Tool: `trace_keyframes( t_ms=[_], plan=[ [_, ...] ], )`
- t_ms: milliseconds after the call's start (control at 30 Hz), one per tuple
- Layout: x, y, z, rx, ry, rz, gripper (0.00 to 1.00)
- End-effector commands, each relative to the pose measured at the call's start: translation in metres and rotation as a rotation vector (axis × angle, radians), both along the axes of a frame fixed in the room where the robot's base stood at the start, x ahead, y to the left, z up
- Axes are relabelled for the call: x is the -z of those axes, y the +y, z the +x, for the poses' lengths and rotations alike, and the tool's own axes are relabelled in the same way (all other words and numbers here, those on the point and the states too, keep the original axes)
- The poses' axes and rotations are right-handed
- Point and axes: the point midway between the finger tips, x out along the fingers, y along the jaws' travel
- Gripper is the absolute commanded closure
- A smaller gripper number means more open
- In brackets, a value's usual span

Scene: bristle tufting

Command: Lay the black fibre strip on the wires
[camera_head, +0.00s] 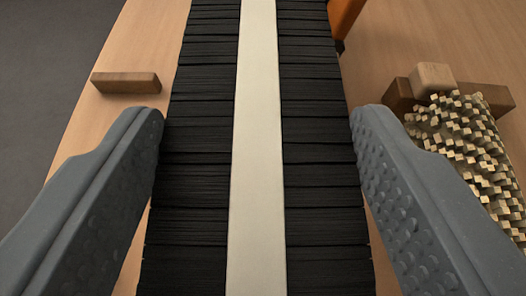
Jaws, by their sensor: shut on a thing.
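The black fibre strip (208,160) runs up the middle of the view, with black fibres on both sides of a long cream band (258,150). My gripper (257,115) has one grey dimpled finger on each side of the strip and is shut on it. The left finger touches the strip's left edge, and the right finger lies along its right edge. The strip runs past the top and bottom of the picture, so its ends are hidden. I cannot make out any wires; the strip covers the middle of the view.
A small brown wooden block (126,83) lies on the wooden table (112,120) at left. At right are a bundle with pale square-ended tufts (465,150) and wooden blocks (432,76). An orange part (345,14) shows at the top. Grey floor (45,60) lies beyond the table's left edge.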

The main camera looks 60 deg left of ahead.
Motion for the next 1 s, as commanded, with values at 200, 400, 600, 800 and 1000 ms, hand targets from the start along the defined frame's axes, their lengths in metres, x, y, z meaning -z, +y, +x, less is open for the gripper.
trace_keyframes(
  t_ms=[200,400,600,800,1000],
  plan=[
    [0.002,0.0,0.0,-0.001,0.0,0.0,0.65],
    [0.009,0.0,0.0,-0.001,0.0,0.0,0.65],
    [0.018,0.001,0.0,-0.001,0.0,0.0,0.65],
    [0.023,0.001,0.0,-0.001,0.0,0.0,0.65],
    [0.025,0.001,0.0,-0.001,0.003,-0.001,0.65]
  ],
)
